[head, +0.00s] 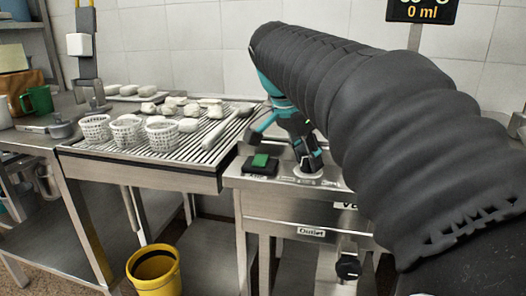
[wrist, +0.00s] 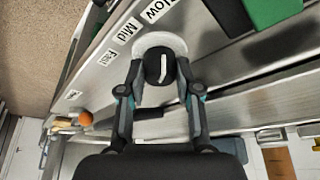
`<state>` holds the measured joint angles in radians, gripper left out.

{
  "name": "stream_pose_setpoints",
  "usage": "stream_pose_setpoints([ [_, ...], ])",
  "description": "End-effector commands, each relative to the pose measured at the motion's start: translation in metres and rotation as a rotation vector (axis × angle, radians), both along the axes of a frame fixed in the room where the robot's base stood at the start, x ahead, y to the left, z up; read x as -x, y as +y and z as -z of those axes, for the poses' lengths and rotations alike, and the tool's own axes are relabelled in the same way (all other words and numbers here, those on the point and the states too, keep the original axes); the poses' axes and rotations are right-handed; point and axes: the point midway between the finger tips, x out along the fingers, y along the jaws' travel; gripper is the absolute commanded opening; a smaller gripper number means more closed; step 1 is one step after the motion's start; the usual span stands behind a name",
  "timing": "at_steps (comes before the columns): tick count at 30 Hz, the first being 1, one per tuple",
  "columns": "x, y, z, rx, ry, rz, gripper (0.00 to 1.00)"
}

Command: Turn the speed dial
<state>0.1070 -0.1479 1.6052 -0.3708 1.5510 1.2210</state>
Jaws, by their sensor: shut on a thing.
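The speed dial (wrist: 158,68) is a black knob with a white line, on a round white plate, in the upper middle of the wrist view. Labels reading "Slow", "Mid" and "Fast" (wrist: 112,57) run along the panel to its left. My gripper (wrist: 160,75) is shut on the dial, one finger on each side. In the head view my gripper (head: 308,160) points down at the dial's white plate (head: 308,173) on the steel panel; the knob itself is mostly hidden by the fingers there.
A green button (head: 260,160) on a black base sits left of the dial; it also shows at the wrist view's top right (wrist: 272,10). Left of it stands a slatted steel table (head: 150,178) with perforated white baskets (head: 127,130) and several white pieces. A yellow bucket (head: 154,272) stands below.

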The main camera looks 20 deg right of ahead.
Motion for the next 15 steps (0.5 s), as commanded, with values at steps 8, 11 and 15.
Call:
stream_pose_setpoints([
  [8, -0.0002, 0.0000, 0.0006, -0.001, 0.001, 0.047, 0.00],
  [11, -0.0002, 0.0000, 0.0009, -0.001, 0.001, 0.050, 0.00],
  [15, -0.0002, 0.0001, 0.0010, -0.001, 0.002, 0.051, 0.00],
])
